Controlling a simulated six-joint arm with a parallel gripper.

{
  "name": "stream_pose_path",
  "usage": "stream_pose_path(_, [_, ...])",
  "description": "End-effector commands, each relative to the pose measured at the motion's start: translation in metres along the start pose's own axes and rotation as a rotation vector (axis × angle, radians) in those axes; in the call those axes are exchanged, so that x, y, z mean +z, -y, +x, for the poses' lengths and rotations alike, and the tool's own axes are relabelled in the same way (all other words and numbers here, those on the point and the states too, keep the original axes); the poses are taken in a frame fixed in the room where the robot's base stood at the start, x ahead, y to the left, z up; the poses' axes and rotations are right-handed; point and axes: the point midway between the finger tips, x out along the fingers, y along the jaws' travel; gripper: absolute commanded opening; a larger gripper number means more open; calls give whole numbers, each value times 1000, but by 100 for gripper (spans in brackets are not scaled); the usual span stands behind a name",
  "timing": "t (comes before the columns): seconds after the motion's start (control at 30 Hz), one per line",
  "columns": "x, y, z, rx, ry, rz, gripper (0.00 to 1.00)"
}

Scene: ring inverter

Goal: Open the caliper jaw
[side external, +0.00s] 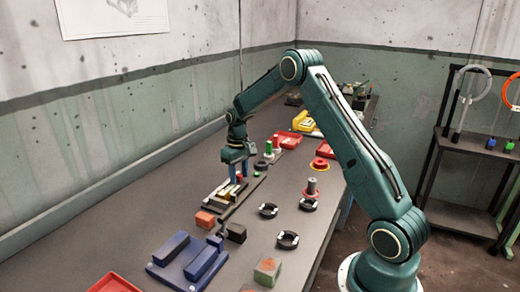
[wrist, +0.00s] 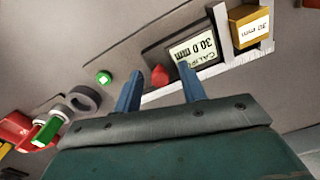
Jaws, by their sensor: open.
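The caliper (side external: 222,196) lies on the bench under my gripper (side external: 238,174). In the wrist view, its display (wrist: 194,48) reads 30.0 mm, upside down. A grey jaw (wrist: 222,36) stands beside a yellow block (wrist: 248,26) labelled 30 mm. A red knob (wrist: 159,76) sits on the caliper's dark slider, on the other side of the display. My gripper (wrist: 160,70) is open, fingers pointing down, with the red knob between its two blue fingers in the picture. I cannot tell whether either finger touches it.
A green button (wrist: 104,77), a dark ring (wrist: 84,97) and a green cylinder (wrist: 46,131) lie left of the fingers. An orange block (side external: 205,219) and a blue fixture (side external: 188,262) stand nearer the side camera. Black rings (side external: 288,240) lie to the right, with bare bench between.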

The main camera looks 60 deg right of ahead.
Motion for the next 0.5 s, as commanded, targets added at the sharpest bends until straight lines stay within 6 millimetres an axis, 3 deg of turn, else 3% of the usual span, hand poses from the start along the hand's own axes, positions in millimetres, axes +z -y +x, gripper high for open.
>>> stream_pose_path(0.3, [0, 0, 2, 0, 0, 0, 41])
stream_pose_path(0.5, [0, 0, 2, 0, 0, 0, 2])
